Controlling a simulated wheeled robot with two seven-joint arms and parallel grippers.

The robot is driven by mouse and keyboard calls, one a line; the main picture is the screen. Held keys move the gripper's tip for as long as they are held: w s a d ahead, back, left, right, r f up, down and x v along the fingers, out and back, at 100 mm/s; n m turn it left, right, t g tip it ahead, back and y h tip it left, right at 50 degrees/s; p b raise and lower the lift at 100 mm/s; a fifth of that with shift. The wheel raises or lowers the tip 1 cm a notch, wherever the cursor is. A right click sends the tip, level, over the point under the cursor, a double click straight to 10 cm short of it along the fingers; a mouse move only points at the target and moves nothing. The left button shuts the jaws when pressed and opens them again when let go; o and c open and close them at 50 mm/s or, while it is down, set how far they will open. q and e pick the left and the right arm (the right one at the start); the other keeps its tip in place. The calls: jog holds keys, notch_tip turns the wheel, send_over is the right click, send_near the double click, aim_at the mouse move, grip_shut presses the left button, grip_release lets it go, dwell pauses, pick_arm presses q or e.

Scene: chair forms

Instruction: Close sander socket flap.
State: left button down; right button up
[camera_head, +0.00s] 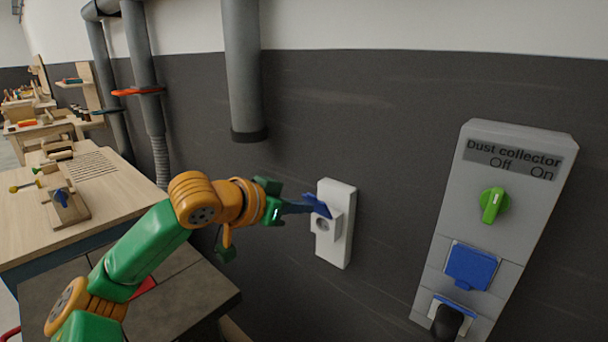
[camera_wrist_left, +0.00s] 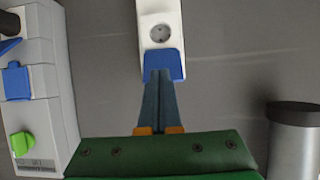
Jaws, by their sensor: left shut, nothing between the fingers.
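The white wall socket box (camera_head: 344,190) is mounted on the dark wall, with its round outlet (camera_head: 323,224) uncovered. Its blue flap (camera_head: 317,204) stands open above the outlet. In the left wrist view the outlet (camera_wrist_left: 159,33) also shows bare, with the blue flap (camera_wrist_left: 176,62) between it and my fingers. My left gripper (camera_head: 307,208) is shut and empty, with its fingertips (camera_wrist_left: 159,72) at the flap. They overlap it in both views; I cannot tell whether they touch it. My right gripper is not in view.
A grey dust collector panel (camera_head: 437,257) with a green knob (camera_head: 494,204) and a shut blue cover (camera_head: 470,267) is on the wall at right. A grey pipe (camera_head: 243,70) hangs above my left gripper. A wooden workbench (camera_head: 103,195) stands at left.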

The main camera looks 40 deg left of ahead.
pick_arm(q)
jog(key=s+r+t, duration=0.1)
jog(key=s+r, duration=0.2)
jog(key=r, duration=0.5)
jog(key=p+x, duration=0.2)
jog(key=x, duration=0.1)
jog(key=p+x, duration=0.2)
jog(key=x, duration=0.1)
jog(key=p+x, duration=0.2)
jog(key=x, duration=0.2)
jog(key=shift+w+a+r, duration=0.15)
jog(key=shift+r, duration=0.25)
jog(key=s+f+b, duration=0.1)
jog(key=s, duration=0.1)
jog(key=s+f+b, duration=0.1)
jog(key=s, duration=0.1)
jog(key=shift+a+f+b, duration=0.15)
jog(key=shift+f+b, duration=0.05)
jog(key=shift+b, duration=0.2)
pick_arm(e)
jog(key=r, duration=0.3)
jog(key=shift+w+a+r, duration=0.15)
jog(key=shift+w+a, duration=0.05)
pick_arm(q)
jog(key=shift+w+f, duration=0.1)
jog(key=shift+w, duration=0.05)
